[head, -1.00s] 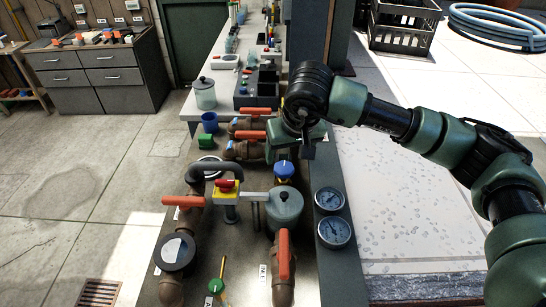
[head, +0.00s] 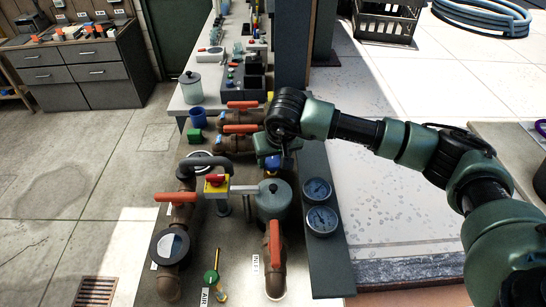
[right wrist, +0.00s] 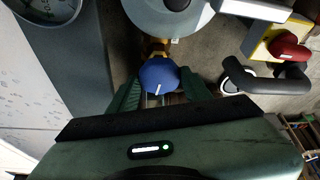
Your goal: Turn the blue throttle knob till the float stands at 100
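The blue throttle knob (head: 273,163) with a white mark sits on the pipework beside the round grey pot, partly covered by my right gripper (head: 284,152) in the head view. In the right wrist view the knob (right wrist: 159,75) lies between the two green fingertips of the gripper (right wrist: 160,88), one on each side. The fingers stand apart; I see no clear grip on the knob. The mark points toward the gripper. I cannot make out the float or its scale in either view. My left gripper is out of view.
Two round gauges (head: 319,205) stand right of the grey pot (head: 274,200). A red-and-yellow switch (head: 216,183) and a grey handle (head: 203,160) are to the left.

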